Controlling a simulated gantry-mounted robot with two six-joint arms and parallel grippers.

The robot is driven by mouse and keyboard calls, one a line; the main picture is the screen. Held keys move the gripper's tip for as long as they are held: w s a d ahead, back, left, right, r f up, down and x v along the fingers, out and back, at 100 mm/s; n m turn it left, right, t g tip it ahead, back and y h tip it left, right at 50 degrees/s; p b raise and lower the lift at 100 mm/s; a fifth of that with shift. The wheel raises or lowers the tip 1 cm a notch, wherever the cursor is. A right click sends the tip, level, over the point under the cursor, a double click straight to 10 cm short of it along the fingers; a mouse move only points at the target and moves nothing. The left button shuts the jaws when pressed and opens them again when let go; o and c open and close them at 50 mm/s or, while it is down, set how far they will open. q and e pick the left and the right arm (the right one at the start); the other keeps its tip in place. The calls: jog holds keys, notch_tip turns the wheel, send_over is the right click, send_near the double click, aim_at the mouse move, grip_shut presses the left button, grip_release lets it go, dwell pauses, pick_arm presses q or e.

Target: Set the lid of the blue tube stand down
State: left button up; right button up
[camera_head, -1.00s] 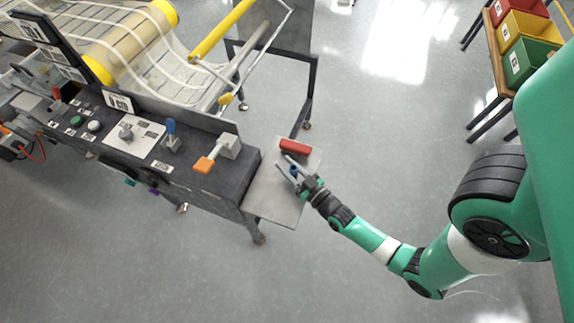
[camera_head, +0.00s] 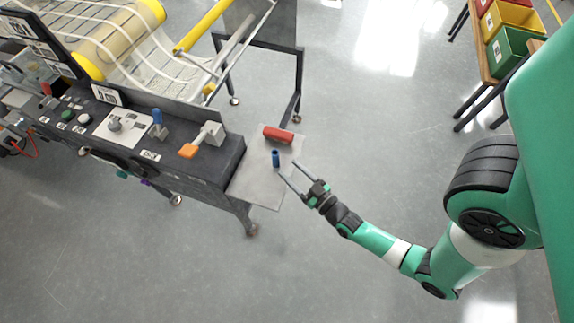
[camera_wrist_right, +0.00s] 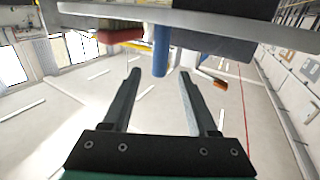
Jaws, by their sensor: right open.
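A small blue cylinder (camera_head: 276,159) stands upright on the grey side shelf (camera_head: 250,187); I cannot tell whether it is the lid alone or a stand with its lid on. My right gripper (camera_head: 289,171) is open and empty, with its fingertips just right of the blue cylinder and apart from it. In the right wrist view, which looks upside down, the cylinder (camera_wrist_right: 161,50) shows beyond and between the open fingertips (camera_wrist_right: 160,74). My left gripper is not in view.
A red block (camera_head: 278,134) lies on the shelf behind the cylinder. The machine's dark control console (camera_head: 215,165) adjoins the shelf on the left, with an orange-handled lever (camera_head: 188,151) and a blue switch (camera_head: 157,117). Open floor lies to the right and front.

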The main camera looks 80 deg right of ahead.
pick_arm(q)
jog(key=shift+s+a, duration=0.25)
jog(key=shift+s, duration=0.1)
pick_arm(e)
jog(key=shift+s+a, duration=0.4)
jog(key=shift+s, duration=0.15)
jog(key=w+a+r+n+t+y, duration=0.2)
jog(key=w+r+t+y, duration=0.15)
jog(key=w+r, duration=0.95)
jog(key=w+a+r+n+t+y, duration=0.3)
jog(key=w+r, duration=0.6)
jog(key=r, duration=0.8)
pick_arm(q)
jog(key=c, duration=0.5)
pick_arm(e)
jog(key=s+a+r+t+y, duration=0.1)
jog(key=a+r, duration=0.3)
jog(key=r, duration=0.7)
jog(key=s+a+r+n+t+y, duration=0.1)
jog(key=s+a+r+t+y, duration=0.1)
jog(key=r, duration=0.9)
jog(key=s+a+r+n+t+y, duration=0.1)
jog(key=s+a+r, duration=0.4)
jog(key=r, duration=0.7)
jog(key=shift+a+t+y, duration=0.65)
jog(key=shift+a+t, duration=0.3)
